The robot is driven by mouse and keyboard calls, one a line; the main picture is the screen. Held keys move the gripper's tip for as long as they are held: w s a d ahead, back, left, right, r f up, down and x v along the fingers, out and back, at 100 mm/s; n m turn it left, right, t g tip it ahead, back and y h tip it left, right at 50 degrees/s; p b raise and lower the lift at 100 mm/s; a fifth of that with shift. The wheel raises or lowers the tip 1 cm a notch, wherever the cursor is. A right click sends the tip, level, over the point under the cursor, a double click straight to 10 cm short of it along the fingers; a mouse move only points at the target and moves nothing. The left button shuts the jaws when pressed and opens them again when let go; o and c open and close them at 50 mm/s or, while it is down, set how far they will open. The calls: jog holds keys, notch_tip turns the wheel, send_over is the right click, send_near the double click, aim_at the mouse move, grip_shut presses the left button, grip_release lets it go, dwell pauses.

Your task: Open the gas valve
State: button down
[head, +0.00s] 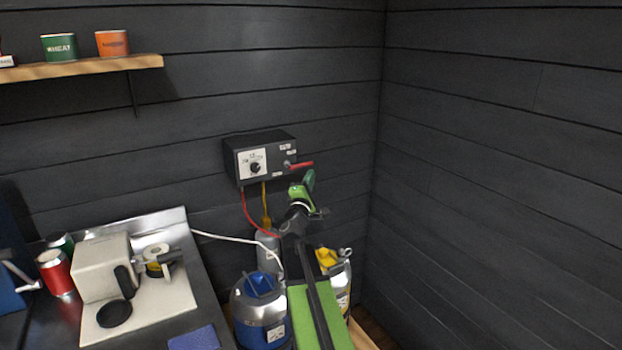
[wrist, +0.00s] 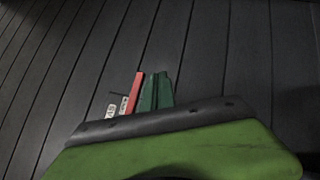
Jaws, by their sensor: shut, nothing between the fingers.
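A black control box (head: 275,156) is mounted on the dark plank wall. A red lever (head: 301,164) on its right part, which looks like the gas valve handle, points right and lies near horizontal. My gripper (head: 309,180) is just below the lever's right end, its green fingers shut and empty. In the wrist view the red lever (wrist: 132,93) lies just left of the green fingertips of my gripper (wrist: 157,91), nearly alongside them. I cannot tell whether they touch. The lever's pivot is hidden in the wrist view.
A dial on a white plate (head: 253,163) sits on the box's left. A red hose (head: 247,212) and a yellow hose (head: 264,200) hang below. A blue canister (head: 260,310) and a metal counter (head: 190,246) stand lower left. The right wall is bare.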

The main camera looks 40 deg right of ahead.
jog(key=s+a+f+b, duration=0.1)
jog(key=s+f+b, duration=0.6)
jog(key=f+b, duration=0.2)
jog(key=shift+a+f+b, duration=0.35)
jog(key=shift+a+f, duration=0.05)
jog(key=shift+f, duration=0.35)
